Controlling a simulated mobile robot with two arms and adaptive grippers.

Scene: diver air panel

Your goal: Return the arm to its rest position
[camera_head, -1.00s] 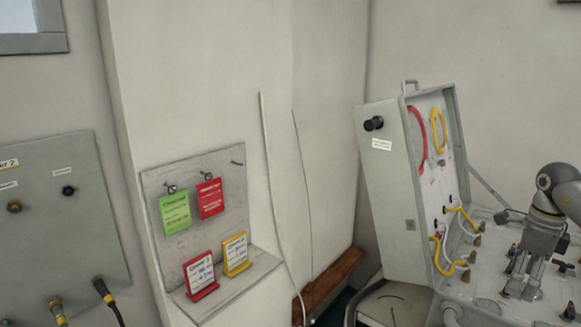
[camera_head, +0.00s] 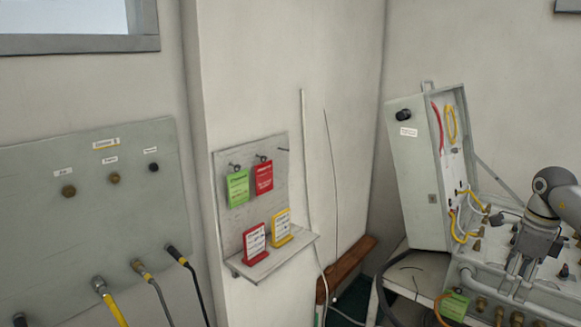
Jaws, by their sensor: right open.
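My right gripper (camera_head: 518,268) is at the right of the head view, at the end of my grey arm. It points down over the panel of the open air case (camera_head: 415,185). It is open, and I see nothing held between its fingers. Whether the fingertips touch the panel I cannot tell. My left gripper is not in view.
A green tag (camera_head: 454,305) hangs at the case's front. A small wall board (camera_head: 283,170) holds green and red cards, with red and yellow stands on its shelf. A grey wall panel (camera_head: 60,230) with hoses is at left.

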